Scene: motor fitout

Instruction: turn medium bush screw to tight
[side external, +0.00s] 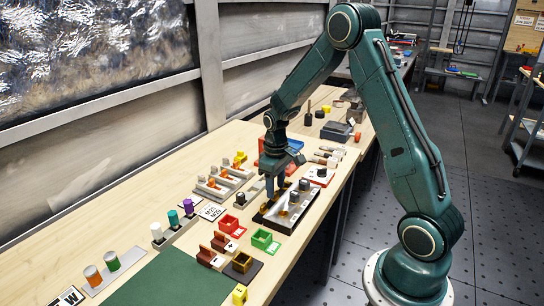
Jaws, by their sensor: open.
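My gripper (270,188) points straight down over the left part of a dark tray (270,220) on the wooden bench. It is open, though its fingers look small and dark from here. The tray holds a grey housing with small round grey parts (294,197) and orange-yellow pieces beside it. The medium bush screw cannot be told apart at this size. It may be hidden by the fingers, and I cannot tell whether they touch anything.
Behind stand grey holders with orange parts (212,188). A red plate with a black knob (320,174) lies to the right. The green mat (170,280) is clear.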

